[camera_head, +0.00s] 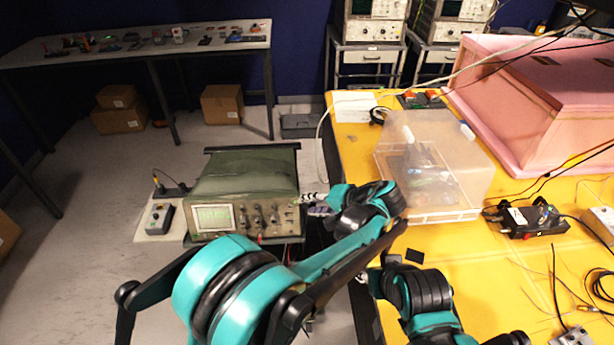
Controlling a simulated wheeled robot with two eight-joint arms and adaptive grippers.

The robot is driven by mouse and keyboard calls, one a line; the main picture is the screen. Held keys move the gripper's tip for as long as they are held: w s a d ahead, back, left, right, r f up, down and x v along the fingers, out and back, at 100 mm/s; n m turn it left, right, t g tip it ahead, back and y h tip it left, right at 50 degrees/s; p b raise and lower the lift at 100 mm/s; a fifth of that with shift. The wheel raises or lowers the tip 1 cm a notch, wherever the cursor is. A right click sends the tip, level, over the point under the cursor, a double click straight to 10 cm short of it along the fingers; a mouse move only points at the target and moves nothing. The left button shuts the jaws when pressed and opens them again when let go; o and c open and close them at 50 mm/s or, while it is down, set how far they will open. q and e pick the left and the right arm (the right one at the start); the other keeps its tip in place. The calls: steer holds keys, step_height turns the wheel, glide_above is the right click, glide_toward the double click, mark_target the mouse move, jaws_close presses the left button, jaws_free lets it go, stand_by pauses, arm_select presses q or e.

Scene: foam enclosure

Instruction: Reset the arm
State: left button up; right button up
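My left arm comes in from the lower left with teal and black links. Its gripper (316,203) is small in the picture and points left, beside the right side of a green oscilloscope (243,185). I cannot tell whether its fingers are apart, and I see nothing clearly held. My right arm (428,298) shows at the bottom, over the near left edge of the yellow table. Only a small grey part of what may be its gripper (373,275) shows, and its fingers cannot be made out.
The yellow table (450,262) bears a clear plastic box (440,160), a pink foam enclosure (535,105), a black device (533,220) and loose cables. A small control box (158,218) stands left of the oscilloscope. A workbench (140,47) stands at the back left. Bare floor lies at left.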

arm_select(q)
steer(key=s+a+r+n+g+h, duration=0.1)
steer(key=s+a+r+h, duration=0.15)
steer(key=a, duration=0.45)
steer(key=s+a+r+g+h, duration=0.1)
steer(key=s+a+r, duration=0.15)
steer(key=a, duration=0.45)
steer(key=s+a+f+n+t+h, duration=0.1)
steer(key=s+a+n+h, duration=0.1)
steer(key=s+a, duration=0.3)
steer(key=s+a+f+n+t+h, duration=0.1)
steer(key=s+a, duration=0.3)
steer(key=s, duration=0.7)
steer(key=shift+s+a+f+n+h, duration=0.4)
steer(key=shift+f+n+h, duration=0.25)
steer(key=shift+f+n, duration=0.15)
